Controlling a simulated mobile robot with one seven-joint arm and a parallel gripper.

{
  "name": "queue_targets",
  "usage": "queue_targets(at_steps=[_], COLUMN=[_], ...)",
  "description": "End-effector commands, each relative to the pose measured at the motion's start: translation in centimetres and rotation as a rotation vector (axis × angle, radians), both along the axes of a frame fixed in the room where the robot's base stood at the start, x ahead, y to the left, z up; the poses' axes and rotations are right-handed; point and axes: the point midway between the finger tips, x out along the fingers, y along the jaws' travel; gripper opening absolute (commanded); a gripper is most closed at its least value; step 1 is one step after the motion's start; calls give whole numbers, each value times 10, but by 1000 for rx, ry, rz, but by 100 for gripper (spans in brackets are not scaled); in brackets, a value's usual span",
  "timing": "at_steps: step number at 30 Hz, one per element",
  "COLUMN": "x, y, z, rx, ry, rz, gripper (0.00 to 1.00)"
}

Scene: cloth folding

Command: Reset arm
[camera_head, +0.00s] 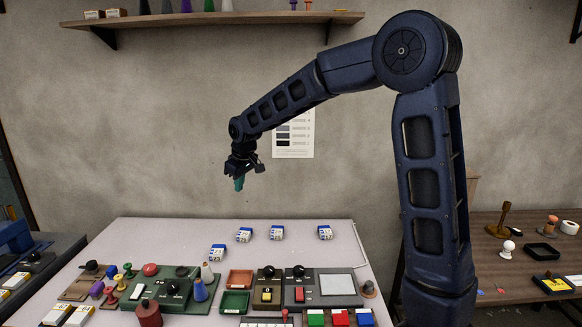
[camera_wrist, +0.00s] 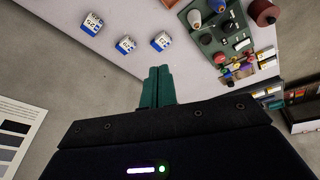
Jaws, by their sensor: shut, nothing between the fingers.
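My arm reaches up and over to the left in the head view. My gripper (camera_head: 239,184) hangs in the air above the back edge of the pale table (camera_head: 160,236), pointing down, with green fingers. In the wrist view, my gripper (camera_wrist: 159,72) shows its two green fingers side by side and shut, with nothing between them. No cloth can be made out in either view.
Several blue-and-white boxes (camera_head: 276,232) lie on the back of the table. A green panel (camera_head: 165,290), trays (camera_head: 239,279) and control boxes fill its front. A shelf (camera_head: 215,18) hangs on the wall, with a poster (camera_head: 294,134) below. A wooden side table (camera_head: 525,250) stands right.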

Motion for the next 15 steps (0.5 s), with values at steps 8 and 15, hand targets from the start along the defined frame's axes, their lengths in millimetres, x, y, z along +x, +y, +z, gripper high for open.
queue_targets(at_steps=[8,15], x=[-8,-35], y=[-121,-216], z=[42,64], rx=[6,21], ry=[-23,-35], rz=[-202,-378], gripper=[0,0])
